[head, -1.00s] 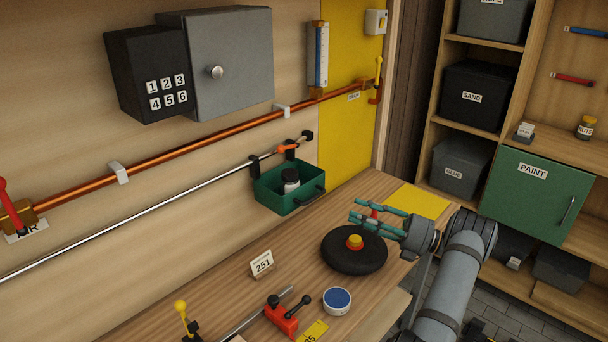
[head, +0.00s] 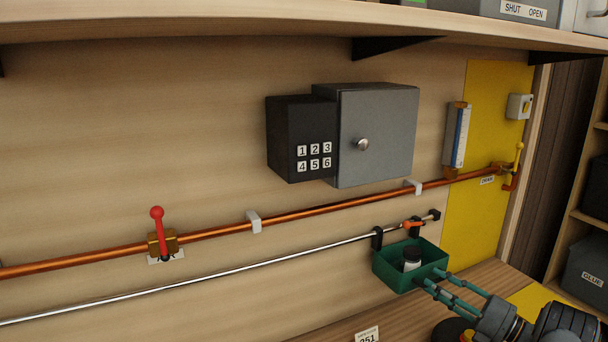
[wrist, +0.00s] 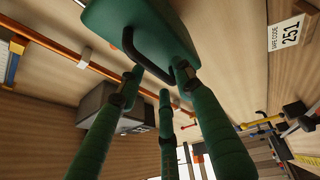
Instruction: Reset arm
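My gripper (head: 431,279) has teal fingers and is at the lower right of the head view, in front of the green bin (head: 392,279). I cannot tell whether a fingertip touches the handle. A dark jar with a white band (head: 411,261) stands inside the bin.
The bin hangs by a silver rail (head: 290,263) under a copper pipe (head: 320,208) with a red-handled valve (head: 158,235). A grey safe with a keypad box (head: 297,140) is above. A 251 card (wrist: 286,32) stands on the bench. A shelf (head: 250,22) overhangs the wall.

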